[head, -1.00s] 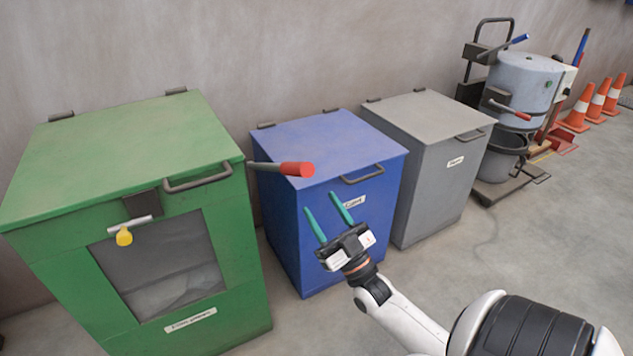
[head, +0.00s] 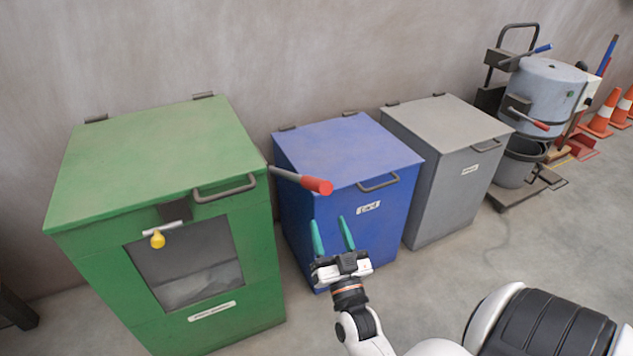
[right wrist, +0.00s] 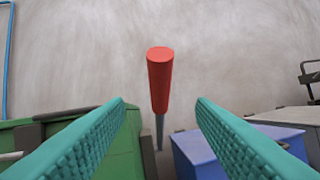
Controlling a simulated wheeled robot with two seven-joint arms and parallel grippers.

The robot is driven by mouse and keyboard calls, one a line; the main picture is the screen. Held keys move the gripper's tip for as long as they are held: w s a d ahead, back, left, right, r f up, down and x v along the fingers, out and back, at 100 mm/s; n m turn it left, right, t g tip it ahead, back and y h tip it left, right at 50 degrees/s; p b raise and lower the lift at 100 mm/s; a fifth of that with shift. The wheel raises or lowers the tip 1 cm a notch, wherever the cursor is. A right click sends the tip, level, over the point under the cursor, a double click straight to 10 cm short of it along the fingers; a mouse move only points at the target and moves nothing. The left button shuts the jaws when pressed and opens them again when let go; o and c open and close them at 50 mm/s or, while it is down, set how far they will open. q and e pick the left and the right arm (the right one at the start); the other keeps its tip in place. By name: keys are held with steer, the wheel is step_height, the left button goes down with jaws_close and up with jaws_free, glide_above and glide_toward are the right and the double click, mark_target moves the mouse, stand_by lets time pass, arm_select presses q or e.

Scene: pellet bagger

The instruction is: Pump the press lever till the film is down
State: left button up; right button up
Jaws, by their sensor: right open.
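The press lever (head: 303,181) sticks out from the right side of the green press box (head: 160,165), with a red grip at its end. Behind the front window (head: 190,262) lies pale, crumpled film. My right gripper (head: 331,236) is open and empty, below the lever's red end in the head view and in front of the blue bin. In the right wrist view the red grip (right wrist: 160,80) stands between the two teal fingers, ahead of their tips and apart from both. My left gripper is not in view.
A yellow knob on a latch (head: 158,239) is on the press front. A blue bin (head: 350,150) and a grey bin (head: 445,125) stand to the right. Farther right are a grey drum machine (head: 540,95) and orange cones (head: 604,112). The floor in front is clear.

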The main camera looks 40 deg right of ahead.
mark_target(317, 185)
steer(key=x, duration=1.1)
steer(key=shift+r, duration=0.1)
jaws_close()
